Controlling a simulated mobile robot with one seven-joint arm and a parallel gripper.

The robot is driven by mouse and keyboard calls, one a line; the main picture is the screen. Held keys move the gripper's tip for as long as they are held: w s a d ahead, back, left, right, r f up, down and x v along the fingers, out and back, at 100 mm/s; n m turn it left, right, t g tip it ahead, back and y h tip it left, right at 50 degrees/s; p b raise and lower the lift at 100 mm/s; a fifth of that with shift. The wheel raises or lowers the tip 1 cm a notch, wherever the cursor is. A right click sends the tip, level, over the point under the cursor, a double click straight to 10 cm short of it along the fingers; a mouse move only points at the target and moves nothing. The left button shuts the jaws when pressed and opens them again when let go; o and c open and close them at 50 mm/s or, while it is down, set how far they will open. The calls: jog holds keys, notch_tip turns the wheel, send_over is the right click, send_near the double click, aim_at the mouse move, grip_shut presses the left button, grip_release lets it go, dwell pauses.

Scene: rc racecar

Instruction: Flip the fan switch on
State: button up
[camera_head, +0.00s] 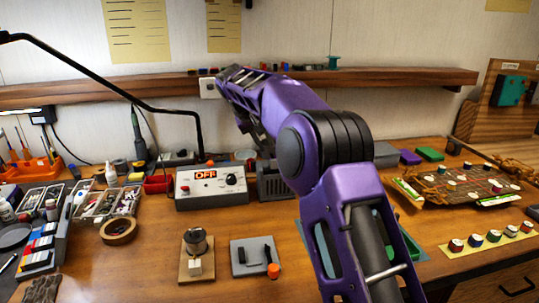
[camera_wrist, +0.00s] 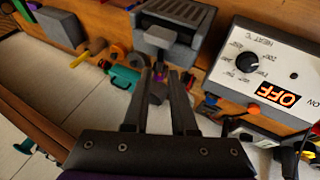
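A grey vented box (camera_head: 272,181), which looks like the fan unit, stands on the bench, partly covered by my arm. In the wrist view it appears upside down at the top (camera_wrist: 180,22), just beyond my fingertips. I cannot make out a fan switch on it for certain. Beside it is a white control box (camera_head: 208,192) with a knob, small controls and an orange OFF display; it fills the right of the wrist view (camera_wrist: 262,95).
A wooden shelf (camera_head: 110,93) runs along the wall close to my arm. A black bent arm (camera_head: 120,88) crosses at left. A tape roll (camera_head: 118,231), small trays and tools crowd the bench's left; a green box (camera_head: 430,154) lies at right.

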jog(key=x, duration=0.5)
jog(key=shift+r, duration=0.1)
grip_shut()
